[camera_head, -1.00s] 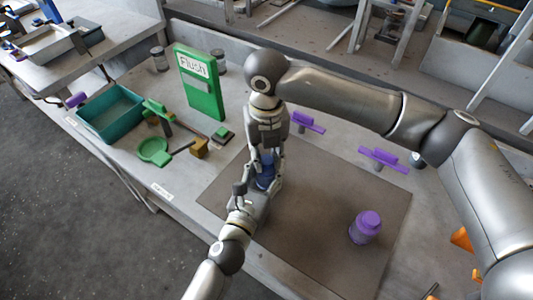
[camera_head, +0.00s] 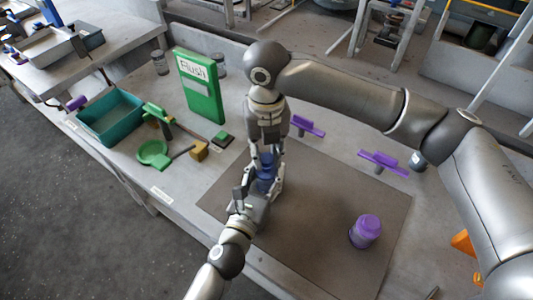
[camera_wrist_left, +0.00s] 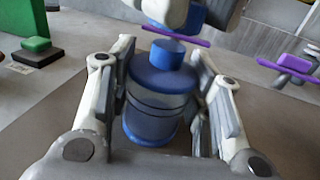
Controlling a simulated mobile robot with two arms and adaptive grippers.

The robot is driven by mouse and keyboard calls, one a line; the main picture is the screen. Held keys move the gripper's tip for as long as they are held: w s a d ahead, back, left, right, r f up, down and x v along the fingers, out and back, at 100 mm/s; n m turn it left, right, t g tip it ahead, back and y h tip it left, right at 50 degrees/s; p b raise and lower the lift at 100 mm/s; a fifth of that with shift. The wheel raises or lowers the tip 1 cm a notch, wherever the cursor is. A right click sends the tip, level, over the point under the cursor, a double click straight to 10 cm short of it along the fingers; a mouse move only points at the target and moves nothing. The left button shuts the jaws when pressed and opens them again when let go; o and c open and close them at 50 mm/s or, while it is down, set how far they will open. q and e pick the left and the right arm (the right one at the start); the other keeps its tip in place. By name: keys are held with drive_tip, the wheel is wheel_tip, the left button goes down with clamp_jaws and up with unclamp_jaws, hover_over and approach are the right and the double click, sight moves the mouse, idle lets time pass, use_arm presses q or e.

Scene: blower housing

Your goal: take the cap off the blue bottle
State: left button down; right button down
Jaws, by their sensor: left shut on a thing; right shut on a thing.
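The blue bottle (camera_wrist_left: 160,95) stands upright between the fingers of my left gripper (camera_wrist_left: 165,110), which is shut on its body. In the head view the bottle (camera_head: 264,185) is partly hidden by both grippers. Its blue neck (camera_wrist_left: 167,53) shows bare at the top in the left wrist view. Above it, my right gripper (camera_head: 267,160) comes down from above, shut on the blue cap (camera_wrist_left: 196,17). The cap appears apart from the bottle, with a gap below it. Fingers partly cover the cap.
A purple-lidded bottle (camera_head: 365,232) stands on the brown mat (camera_head: 310,225) to the right. Purple-handled pieces (camera_head: 382,160) stand at the back. A green "Flush" sign (camera_head: 200,85), a teal tray (camera_head: 110,115) and green parts (camera_head: 153,153) are on the left. The mat's front is clear.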

sight(267, 158)
idle(0.3)
drive_tip(key=shift+r, duration=2.05)
use_arm(q)
drive_tip(key=c, duration=0.7)
unclamp_jaws()
drive_tip(key=shift+s, duration=0.1)
